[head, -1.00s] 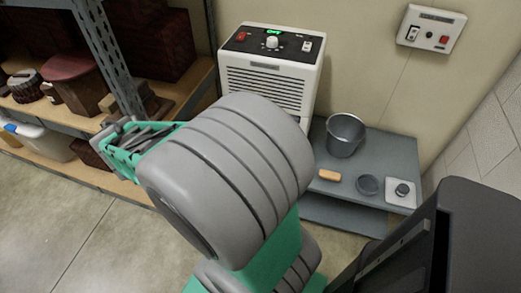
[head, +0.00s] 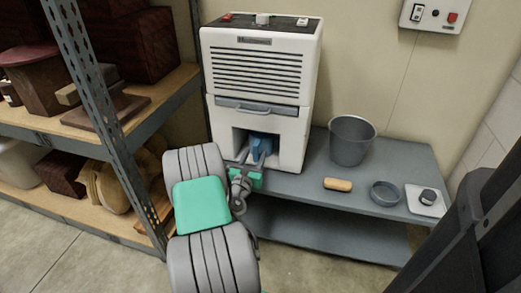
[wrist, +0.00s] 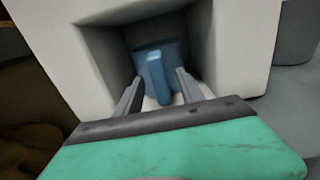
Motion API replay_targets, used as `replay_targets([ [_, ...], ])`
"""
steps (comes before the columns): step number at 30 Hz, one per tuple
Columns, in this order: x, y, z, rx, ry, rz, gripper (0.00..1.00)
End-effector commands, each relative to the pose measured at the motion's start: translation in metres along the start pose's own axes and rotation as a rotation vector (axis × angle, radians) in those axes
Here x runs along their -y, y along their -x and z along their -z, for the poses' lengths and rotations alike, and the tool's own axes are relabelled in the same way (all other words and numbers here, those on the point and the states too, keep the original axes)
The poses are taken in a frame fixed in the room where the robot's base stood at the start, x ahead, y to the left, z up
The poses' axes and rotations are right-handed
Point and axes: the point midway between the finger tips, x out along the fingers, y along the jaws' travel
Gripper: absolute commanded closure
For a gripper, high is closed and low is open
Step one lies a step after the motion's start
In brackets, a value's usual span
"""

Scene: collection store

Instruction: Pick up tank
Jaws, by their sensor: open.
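A blue tank (head: 262,146) sits inside the square opening low in the front of a white dehumidifier (head: 258,75). In the wrist view the tank (wrist: 166,58) shows an upright blue handle on its front face. My gripper (head: 260,158) is at the mouth of the opening, pointing in at the tank. Its two grey fingers (wrist: 158,88) are open, one on each side of the handle. I cannot tell whether they touch it. The tank's lower and rear parts are hidden.
The dehumidifier stands on a grey shelf unit (head: 330,195). A metal rack post (head: 100,110) stands close on the left.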

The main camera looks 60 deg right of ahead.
Motion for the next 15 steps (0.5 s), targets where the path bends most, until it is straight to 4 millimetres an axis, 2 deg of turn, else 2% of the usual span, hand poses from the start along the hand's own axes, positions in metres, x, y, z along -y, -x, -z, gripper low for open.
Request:
replay_targets([
  [3, 0.001, -0.016, 0.002, -0.001, -0.002, 0.002, 0.55],
  [10, -0.001, -0.019, 0.001, -0.002, -0.001, -0.001, 0.55],
  [15, -0.001, -0.019, 0.001, -0.002, -0.002, -0.001, 0.68],
])
